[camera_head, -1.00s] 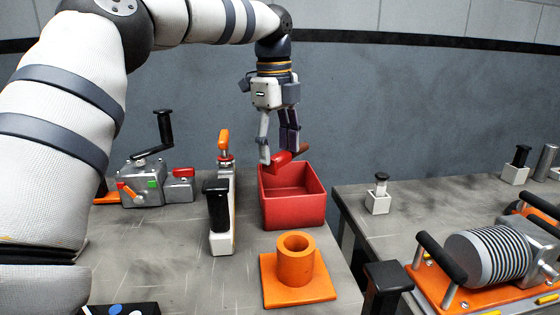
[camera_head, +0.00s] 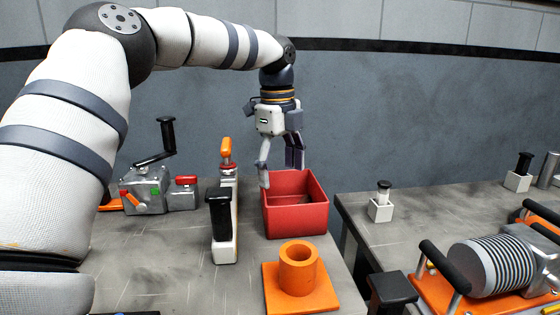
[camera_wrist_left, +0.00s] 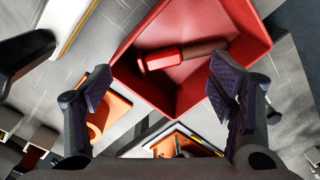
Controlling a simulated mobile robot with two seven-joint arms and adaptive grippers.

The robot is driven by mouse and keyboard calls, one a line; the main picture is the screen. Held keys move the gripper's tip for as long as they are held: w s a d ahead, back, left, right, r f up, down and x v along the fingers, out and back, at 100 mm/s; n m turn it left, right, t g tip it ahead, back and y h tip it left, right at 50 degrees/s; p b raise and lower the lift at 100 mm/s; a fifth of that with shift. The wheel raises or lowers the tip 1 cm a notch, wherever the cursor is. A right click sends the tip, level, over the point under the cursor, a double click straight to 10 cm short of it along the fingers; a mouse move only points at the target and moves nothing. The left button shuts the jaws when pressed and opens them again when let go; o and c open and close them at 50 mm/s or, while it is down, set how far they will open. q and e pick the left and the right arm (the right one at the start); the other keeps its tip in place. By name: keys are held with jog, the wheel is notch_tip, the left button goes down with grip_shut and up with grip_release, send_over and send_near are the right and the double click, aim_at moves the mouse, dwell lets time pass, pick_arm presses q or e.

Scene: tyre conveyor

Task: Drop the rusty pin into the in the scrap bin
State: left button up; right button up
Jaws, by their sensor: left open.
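The rusty pin (camera_wrist_left: 196,52) has a red head and a brown shaft. In the left wrist view it lies inside the red scrap bin (camera_wrist_left: 248,22), on its floor as far as I can tell, apart from my fingers. In the head view the bin (camera_head: 296,222) stands at the table's back right, and its front wall hides the pin. My left gripper (camera_head: 281,174) is above the bin's back left part, fingers spread and empty. Its open fingers also show in the left wrist view (camera_wrist_left: 160,82). My right gripper is not in view.
An orange holder with an upright tube (camera_head: 298,268) stands in front of the bin. A black-handled post (camera_head: 222,225) and an orange-topped lever (camera_head: 227,155) stand left of it. A grey cranked device (camera_head: 146,190) is farther left. A gap separates the right table (camera_head: 400,235).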

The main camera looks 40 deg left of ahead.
pick_arm(q)
notch_tip(320, 180, up, 12)
jog(key=shift+s+b, duration=0.3)
dwell(0.4)
